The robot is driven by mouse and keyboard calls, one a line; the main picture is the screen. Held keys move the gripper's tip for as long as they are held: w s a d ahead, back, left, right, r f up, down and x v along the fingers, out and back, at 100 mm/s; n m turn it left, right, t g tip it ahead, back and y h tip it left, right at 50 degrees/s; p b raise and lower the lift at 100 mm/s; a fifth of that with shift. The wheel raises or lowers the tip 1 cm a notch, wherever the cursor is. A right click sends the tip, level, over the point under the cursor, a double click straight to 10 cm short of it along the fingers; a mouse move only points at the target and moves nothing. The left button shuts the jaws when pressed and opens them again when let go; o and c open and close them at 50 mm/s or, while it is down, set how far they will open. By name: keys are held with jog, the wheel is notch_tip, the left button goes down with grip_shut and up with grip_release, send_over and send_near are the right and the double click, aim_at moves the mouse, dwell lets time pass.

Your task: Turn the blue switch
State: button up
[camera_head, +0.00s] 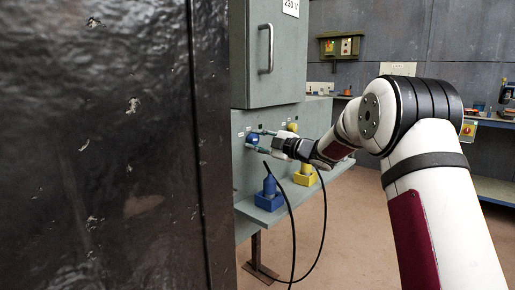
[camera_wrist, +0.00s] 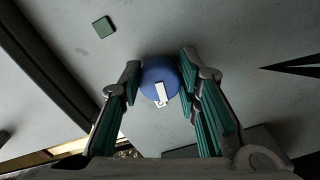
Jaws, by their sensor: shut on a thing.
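The blue switch (camera_head: 252,138) is a round knob on the grey panel of the cabinet. In the wrist view the blue switch (camera_wrist: 160,82) shows its round face with a white mark, between my two fingers. My gripper (camera_head: 262,140) reaches the panel from the right, with a finger on either side of the knob. In the wrist view my gripper (camera_wrist: 160,85) is shut on the blue switch, its green pads at the knob's left and right sides. The contact points are partly hidden.
A yellow knob (camera_head: 292,127) sits right of the blue one. Below, a blue plug (camera_head: 269,190) and a yellow plug (camera_head: 305,175) stand on a ledge, with a black cable hanging in front. A cabinet door with a handle (camera_head: 266,48) is above. A dark wall (camera_head: 100,150) fills the left.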

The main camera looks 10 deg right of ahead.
jog(key=shift+a+n+b, duration=0.1)
jog(key=shift+n+b, duration=0.6)
jog(key=shift+n, duration=0.3)
jog(key=o, duration=1.1)
jog(key=shift+o, duration=0.2)
jog(key=v, duration=1.2)
